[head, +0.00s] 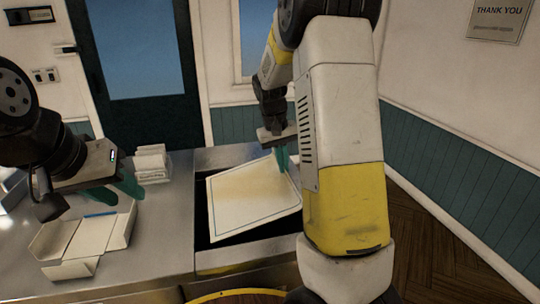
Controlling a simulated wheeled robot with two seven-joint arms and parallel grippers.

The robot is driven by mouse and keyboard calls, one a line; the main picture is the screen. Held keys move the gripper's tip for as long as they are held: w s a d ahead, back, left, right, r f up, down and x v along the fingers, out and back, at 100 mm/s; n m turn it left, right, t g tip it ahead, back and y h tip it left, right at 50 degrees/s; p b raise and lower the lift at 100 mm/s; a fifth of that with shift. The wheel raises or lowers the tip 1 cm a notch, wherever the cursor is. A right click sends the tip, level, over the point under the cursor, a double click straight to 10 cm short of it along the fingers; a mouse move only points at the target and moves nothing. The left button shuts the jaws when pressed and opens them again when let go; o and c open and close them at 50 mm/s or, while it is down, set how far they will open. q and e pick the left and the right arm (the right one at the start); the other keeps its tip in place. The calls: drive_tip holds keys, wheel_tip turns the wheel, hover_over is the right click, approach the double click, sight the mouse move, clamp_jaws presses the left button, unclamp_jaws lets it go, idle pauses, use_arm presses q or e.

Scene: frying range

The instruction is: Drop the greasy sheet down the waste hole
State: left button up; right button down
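The greasy sheet (240,200) is pale with a dark border line and a yellowish stain. It lies tilted over the dark waste hole (203,228) in the steel counter and covers most of it. My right gripper (283,162) reaches down to the sheet's upper right edge, its teal fingers close together on that edge. The arm hides part of the sheet's right side. My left gripper (116,194) is empty above the counter on the left, its teal fingers apart.
An open paper tray (112,232) sits on the counter (165,225) below my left gripper. A stack of white papers or boxes (152,162) stands behind it. The counter between tray and hole is clear. A yellow rim (240,293) shows at the bottom.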

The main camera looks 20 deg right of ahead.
drive_tip(key=c, duration=1.6)
unclamp_jaws()
drive_tip(key=r, duration=0.2)
drive_tip(key=a+r, duration=0.1)
drive_tip(key=r, duration=0.4)
drive_tip(key=shift+a+r, duration=0.2)
drive_tip(key=shift+r, duration=0.1)
drive_tip(key=s+a+r+t+y, duration=0.1)
drive_tip(key=s+a+r+t, duration=0.1)
drive_tip(key=s, duration=0.5)
drive_tip(key=s+a+r+t+y, duration=0.1)
drive_tip(key=s+a+r+t, duration=0.1)
drive_tip(key=s, duration=0.6)
drive_tip(key=s+a+r+t+y, duration=0.1)
drive_tip(key=s+a+t+y, duration=0.1)
drive_tip(key=s, duration=0.6)
drive_tip(key=shift+s+a+r+n, duration=0.1)
drive_tip(key=shift+a+r+n, duration=0.25)
drive_tip(key=shift+a, duration=0.25)
